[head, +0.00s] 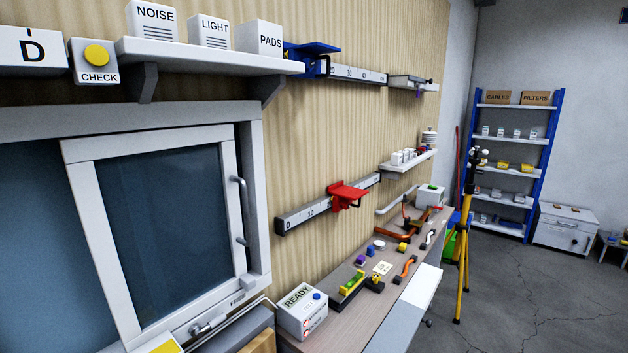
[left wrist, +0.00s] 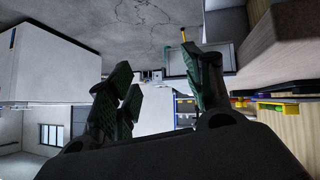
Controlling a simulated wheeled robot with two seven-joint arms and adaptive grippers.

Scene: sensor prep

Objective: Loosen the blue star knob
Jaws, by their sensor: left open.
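I cannot make out a star shape on any blue part for certain. In the head view a blue carriage (head: 312,58) sits at the left end of the upper scaled rail (head: 358,75) on the wall. A small blue piece (head: 370,253) lies on the bench, and a blue button or knob (head: 317,296) is on the READY box (head: 302,312). My left gripper (left wrist: 160,75) shows in the left wrist view with its dark green fingers apart and nothing between them. It is not in the head view. My right gripper is in neither view.
A red carriage (head: 347,195) sits on the lower rail (head: 300,218). A shelf (head: 210,57) with white boxes juts out above the window (head: 165,230). The bench (head: 345,325) holds several small parts.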

